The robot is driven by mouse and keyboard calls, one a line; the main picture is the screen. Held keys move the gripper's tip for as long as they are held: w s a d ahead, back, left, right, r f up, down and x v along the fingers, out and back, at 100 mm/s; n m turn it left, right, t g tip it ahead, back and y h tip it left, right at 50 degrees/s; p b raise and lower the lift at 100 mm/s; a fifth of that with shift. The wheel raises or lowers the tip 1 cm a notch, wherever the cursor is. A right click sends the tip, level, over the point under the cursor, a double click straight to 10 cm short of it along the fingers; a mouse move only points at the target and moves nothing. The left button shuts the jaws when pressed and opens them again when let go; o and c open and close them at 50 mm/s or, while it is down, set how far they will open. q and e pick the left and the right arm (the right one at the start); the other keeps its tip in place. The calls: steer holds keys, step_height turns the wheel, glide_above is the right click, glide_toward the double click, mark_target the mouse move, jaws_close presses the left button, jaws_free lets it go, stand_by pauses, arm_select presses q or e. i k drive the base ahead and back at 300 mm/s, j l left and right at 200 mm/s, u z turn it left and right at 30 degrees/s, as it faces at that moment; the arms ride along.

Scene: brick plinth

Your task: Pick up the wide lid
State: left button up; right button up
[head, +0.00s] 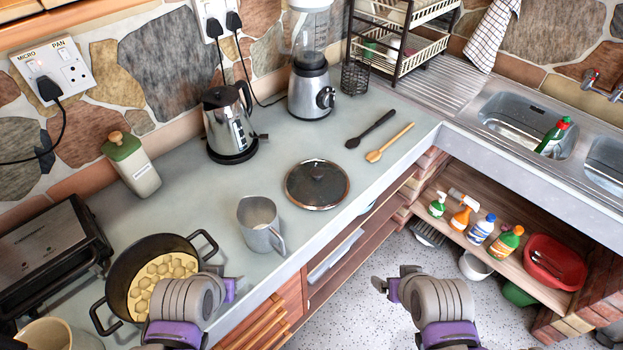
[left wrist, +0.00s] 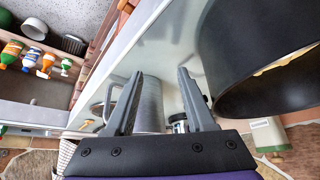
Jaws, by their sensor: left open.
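The wide lid (head: 317,186) is a round, dark glass lid with a metal rim and a black knob. It lies flat on the grey counter, right of the kettle and near the front edge. My left gripper (head: 231,288) is over the counter's front part, beside the pan and well short of the lid. In the left wrist view its two fingers (left wrist: 160,74) are apart, with nothing between them. My right gripper (head: 381,286) is in front of the counter, over the floor, away from the lid; its jaws are unclear.
A grey metal jug (head: 261,222) stands between my left gripper and the lid. A black pan (head: 121,266) of round yellowish food is at left. A kettle (head: 229,125), blender (head: 311,85), black spoon (head: 371,129) and wooden spoon (head: 389,143) lie beyond. Counter around the lid is clear.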

mark_target(312, 184)
steer(key=l+u, duration=0.4)
steer(key=k+l+u, duration=0.1)
steer(key=u, duration=0.35)
